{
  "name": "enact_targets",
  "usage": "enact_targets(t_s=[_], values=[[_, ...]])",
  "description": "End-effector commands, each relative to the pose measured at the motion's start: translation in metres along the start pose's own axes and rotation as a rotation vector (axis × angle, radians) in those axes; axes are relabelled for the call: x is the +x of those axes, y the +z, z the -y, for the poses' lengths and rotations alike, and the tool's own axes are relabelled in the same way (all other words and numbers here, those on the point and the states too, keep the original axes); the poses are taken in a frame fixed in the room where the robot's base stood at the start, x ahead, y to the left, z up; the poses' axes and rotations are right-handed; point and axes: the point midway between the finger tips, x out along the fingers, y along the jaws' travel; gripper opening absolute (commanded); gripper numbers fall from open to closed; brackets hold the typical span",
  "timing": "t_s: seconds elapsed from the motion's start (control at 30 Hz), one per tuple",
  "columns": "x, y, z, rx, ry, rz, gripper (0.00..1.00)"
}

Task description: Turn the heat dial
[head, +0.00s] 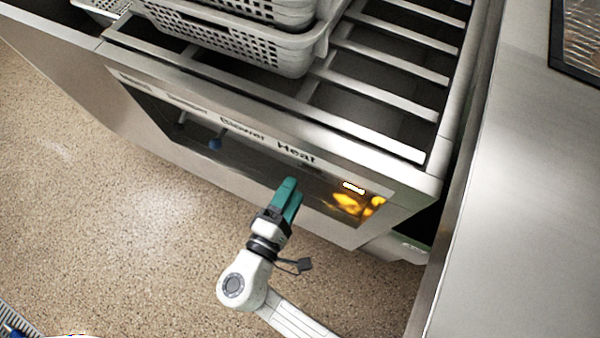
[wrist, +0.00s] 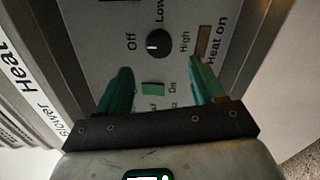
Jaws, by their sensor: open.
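The heat dial (wrist: 158,43) is a round black knob on the grey panel in the wrist view, with Off, Low and High printed around it. A pale mark on it points toward Off. My gripper (wrist: 160,66) is open, its two teal fingers apart and pointing at the panel. The dial shows just beyond the fingertips, between their lines; I cannot tell the exact gap. In the head view my gripper (head: 292,188) is in front of the panel below the word Heat (head: 296,154), and I cannot make out the dial there.
A green switch (wrist: 153,89) shows between the fingers, and a brown Heat on lamp (wrist: 203,42) sits right of the dial. In the head view are a blue knob (head: 215,143), an orange glow (head: 350,203), stacked baskets (head: 290,60) above and a steel counter (head: 525,170) at right.

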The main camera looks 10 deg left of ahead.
Motion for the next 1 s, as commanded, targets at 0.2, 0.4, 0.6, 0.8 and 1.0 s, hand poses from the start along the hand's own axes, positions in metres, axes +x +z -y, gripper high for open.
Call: enact_targets(t_s=[0.2,0.4,0.6,0.8,1.0], values=[[-0.029,-0.001,0.000,0.001,0.000,-0.002,0.68],[-0.036,0.000,0.000,0.000,0.000,-0.001,0.68],[-0.036,0.000,0.000,0.000,-0.001,-0.001,0.68],[-0.036,0.000,0.000,0.000,-0.001,-0.001,0.68],[-0.036,0.000,0.000,0.000,-0.001,0.000,0.68]])
